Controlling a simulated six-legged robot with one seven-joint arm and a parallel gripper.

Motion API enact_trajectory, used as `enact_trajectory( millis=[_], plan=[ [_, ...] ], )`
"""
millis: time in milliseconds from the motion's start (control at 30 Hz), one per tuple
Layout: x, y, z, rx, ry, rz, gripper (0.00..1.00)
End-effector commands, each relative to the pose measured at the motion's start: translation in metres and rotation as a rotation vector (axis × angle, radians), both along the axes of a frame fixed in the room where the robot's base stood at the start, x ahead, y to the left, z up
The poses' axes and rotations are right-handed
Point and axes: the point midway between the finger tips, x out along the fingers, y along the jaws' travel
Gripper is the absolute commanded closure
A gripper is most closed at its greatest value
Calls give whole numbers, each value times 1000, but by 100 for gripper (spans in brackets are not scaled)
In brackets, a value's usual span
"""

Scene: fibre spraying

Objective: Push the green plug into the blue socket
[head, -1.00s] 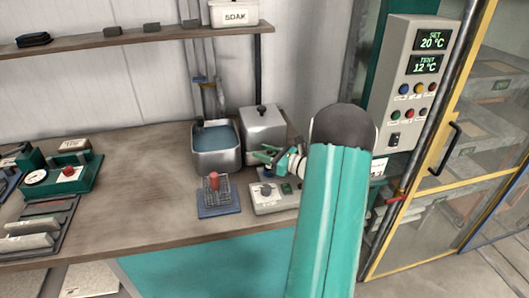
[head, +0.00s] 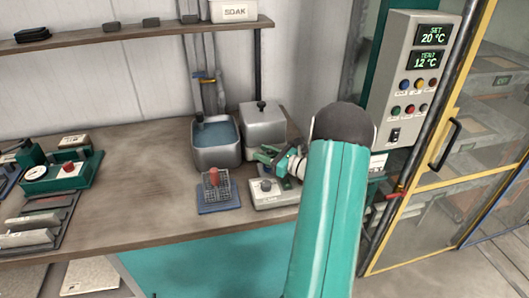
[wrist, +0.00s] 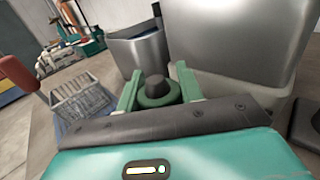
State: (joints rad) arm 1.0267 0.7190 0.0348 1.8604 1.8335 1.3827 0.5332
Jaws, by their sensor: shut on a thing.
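My gripper (head: 266,153) is at the right of the bench, above the back of a small pale box with a round knob (head: 266,186). In the wrist view its two green fingers (wrist: 157,90) are shut on a round green piece with a dark top, the green plug (wrist: 155,97), which stands between them. My arm hides part of this area in the head view. I cannot make out the blue socket clearly, nor whether the plug touches it.
A metal tank of bluish liquid (head: 216,155) and a lidded metal box (head: 262,132) stand close behind the gripper. A wire basket on a blue base (head: 218,205) stands to the left. The bench (head: 140,205) is clear left of it.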

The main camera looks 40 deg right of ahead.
Motion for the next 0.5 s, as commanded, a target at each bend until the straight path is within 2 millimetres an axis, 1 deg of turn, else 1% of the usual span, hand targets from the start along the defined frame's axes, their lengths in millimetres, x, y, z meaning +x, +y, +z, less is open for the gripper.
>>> enact_trajectory(
  millis=[267, 300, 367, 400, 433, 500],
  plan=[
    [0, 0, -6, -1, -1, 0, 87],
    [0, 0, -6, -1, -1, 0, 62],
    [0, 0, -6, -1, 0, 0, 50],
    [0, 0, -6, 0, 0, 0, 42],
    [0, 0, -6, 0, 0, 0, 38],
    [0, 0, -7, 0, 1, 0, 38]
  ],
)
